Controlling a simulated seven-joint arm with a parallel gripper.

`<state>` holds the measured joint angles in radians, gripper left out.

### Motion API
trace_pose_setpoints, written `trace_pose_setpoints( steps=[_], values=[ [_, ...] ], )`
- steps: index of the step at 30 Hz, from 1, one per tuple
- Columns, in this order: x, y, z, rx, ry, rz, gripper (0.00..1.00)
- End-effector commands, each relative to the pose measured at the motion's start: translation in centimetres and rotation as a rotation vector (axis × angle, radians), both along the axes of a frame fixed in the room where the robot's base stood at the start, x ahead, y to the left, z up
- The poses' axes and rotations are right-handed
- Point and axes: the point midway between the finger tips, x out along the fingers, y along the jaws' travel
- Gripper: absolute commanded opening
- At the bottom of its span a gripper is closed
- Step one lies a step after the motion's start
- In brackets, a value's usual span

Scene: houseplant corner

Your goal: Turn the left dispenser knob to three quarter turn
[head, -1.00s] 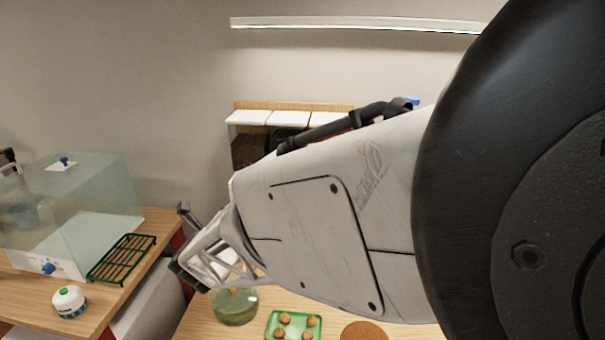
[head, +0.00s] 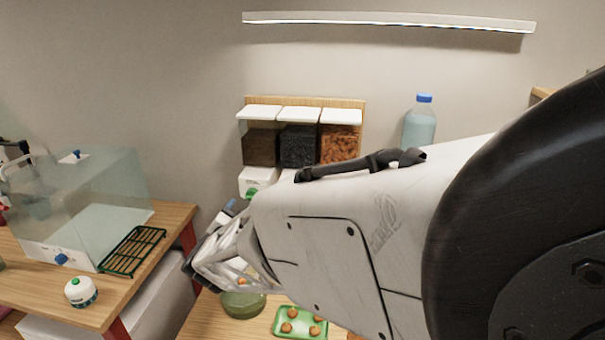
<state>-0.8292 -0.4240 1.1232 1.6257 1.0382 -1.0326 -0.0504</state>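The dispenser is a wall rack of three clear bins with white lids. The left bin (head: 262,147) holds brown soil-like matter, the middle bin (head: 299,147) dark grains, the right bin (head: 340,144) orange-brown chunks. The left dispenser knob (head: 252,193) is green, on a white base under the left bin; its exact angle is too small to read. My gripper (head: 207,236) is below and left of this knob, apart from it. Its fingers look spread and nothing shows between them. My arm hides the bases and knobs under the other bins.
A green tray with brown balls (head: 300,323) and a green bowl (head: 243,304) are on the table below. A blue-capped bottle (head: 420,122) stands right of the rack. A glass box (head: 85,205), green wire rack (head: 133,250) and white round timer-like device (head: 81,292) occupy the left table.

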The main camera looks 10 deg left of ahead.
Motion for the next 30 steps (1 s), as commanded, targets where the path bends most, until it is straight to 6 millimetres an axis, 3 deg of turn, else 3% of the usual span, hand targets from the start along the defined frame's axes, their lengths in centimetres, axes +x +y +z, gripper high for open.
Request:
trace_pose_setpoints(
  steps=[6,13,30],
  values=[
    [0.03,-0.01,-0.22,-0.308,-0.015,0.009,0.66],
    [0.03,-0.01,-0.37,-0.548,-0.027,0.013,0.66],
    [0.06,-0.01,-0.43,-0.630,-0.031,0.014,0.66]
  ],
)
